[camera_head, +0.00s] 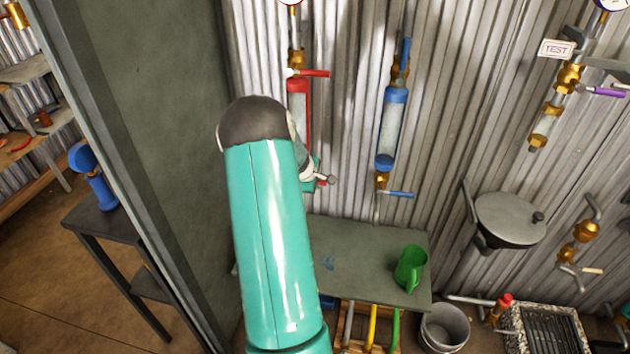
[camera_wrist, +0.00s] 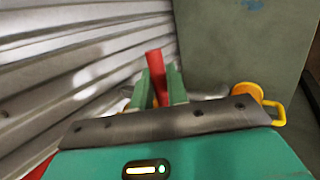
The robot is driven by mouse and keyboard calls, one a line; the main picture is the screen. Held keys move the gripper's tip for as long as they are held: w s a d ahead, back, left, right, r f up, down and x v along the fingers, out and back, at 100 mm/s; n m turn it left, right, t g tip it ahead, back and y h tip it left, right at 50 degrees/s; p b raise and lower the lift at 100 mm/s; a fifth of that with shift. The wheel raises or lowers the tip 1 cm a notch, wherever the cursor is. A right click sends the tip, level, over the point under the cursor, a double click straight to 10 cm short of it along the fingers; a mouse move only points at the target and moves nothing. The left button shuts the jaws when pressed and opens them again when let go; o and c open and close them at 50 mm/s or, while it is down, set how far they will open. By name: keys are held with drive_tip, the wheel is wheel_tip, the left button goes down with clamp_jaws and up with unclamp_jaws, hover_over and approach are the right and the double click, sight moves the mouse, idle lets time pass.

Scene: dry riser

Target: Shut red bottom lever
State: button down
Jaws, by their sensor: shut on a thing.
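The red-banded clear cylinder (camera_head: 299,93) hangs on the corrugated wall, with a red top lever (camera_head: 315,73) pointing right. Its lower end is hidden behind my teal arm. In the wrist view, the red bottom lever (camera_wrist: 154,60) sticks out between the two green fingers of my gripper (camera_wrist: 160,76), which are shut on it. In the head view, only a bit of my gripper (camera_head: 311,178) shows beside the arm, with a small red bit next to it. The lever's exact angle to its valve cannot be told.
A blue-banded cylinder (camera_head: 391,130) hangs to the right, with a blue bottom lever (camera_head: 398,194) pointing right. Below is a grey-green table (camera_head: 352,245) with a green mug (camera_head: 410,268). A yellow handled object (camera_wrist: 250,91) shows in the wrist view. A dark partition (camera_head: 150,120) stands left.

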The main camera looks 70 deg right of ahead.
drive_tip(key=shift+s+d, duration=0.25)
drive_tip(key=shift+d, duration=0.1)
drive_tip(key=c, duration=1.7)
unclamp_jaws()
drive_tip(key=shift+d+f, duration=0.1)
drive_tip(key=shift+f, duration=0.2)
drive_tip(key=shift+w+a+r, duration=0.2)
drive_tip(key=shift+a+r, duration=0.2)
drive_tip(key=v, duration=1.3)
drive_tip(key=shift+s+r, duration=0.2)
